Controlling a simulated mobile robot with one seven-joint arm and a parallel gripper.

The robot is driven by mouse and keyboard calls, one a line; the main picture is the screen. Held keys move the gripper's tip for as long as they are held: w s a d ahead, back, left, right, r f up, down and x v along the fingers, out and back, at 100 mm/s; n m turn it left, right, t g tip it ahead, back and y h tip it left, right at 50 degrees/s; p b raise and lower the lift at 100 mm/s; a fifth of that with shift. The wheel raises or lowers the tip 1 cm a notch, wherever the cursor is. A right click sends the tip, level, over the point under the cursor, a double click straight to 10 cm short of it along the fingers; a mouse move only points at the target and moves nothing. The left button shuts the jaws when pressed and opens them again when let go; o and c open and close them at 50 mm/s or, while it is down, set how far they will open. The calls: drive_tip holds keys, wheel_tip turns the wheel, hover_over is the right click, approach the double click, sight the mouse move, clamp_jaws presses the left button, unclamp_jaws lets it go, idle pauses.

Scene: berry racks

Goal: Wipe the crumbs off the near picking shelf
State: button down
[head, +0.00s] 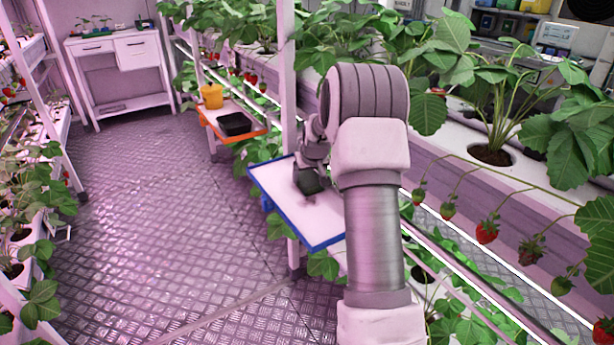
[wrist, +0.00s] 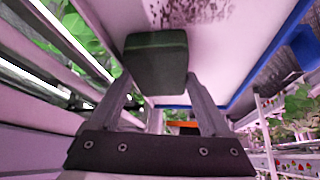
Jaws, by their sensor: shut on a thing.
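The near picking shelf (head: 322,228) is a white board with a blue rim, at the centre of the head view. Its white surface also fills the upper part of the wrist view (wrist: 222,62). My gripper (head: 308,178) is over the shelf and shut on a dark green block (wrist: 156,64), which looks like a sponge. The block is at the shelf surface; whether it presses on it I cannot tell. A patch of dark crumbs (wrist: 190,11) lies on the shelf just past the block in the wrist view. In the head view my arm hides part of the shelf.
A white post (head: 288,75) stands close to the near shelf. Strawberry plants (head: 490,110) hang along the right. The metal aisle floor (head: 160,215) is clear.

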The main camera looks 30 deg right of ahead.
sight(309, 178)
drive_tip(key=shift+r+p, duration=1.75)
drive_tip(key=shift+r, duration=1.15)
drive_tip(key=shift+r, duration=0.15)
wheel_tip(309, 178, up, 3)
drive_tip(key=shift+f+p, duration=0.1)
drive_tip(key=shift+p, duration=0.85)
drive_tip(key=shift+s, duration=0.1)
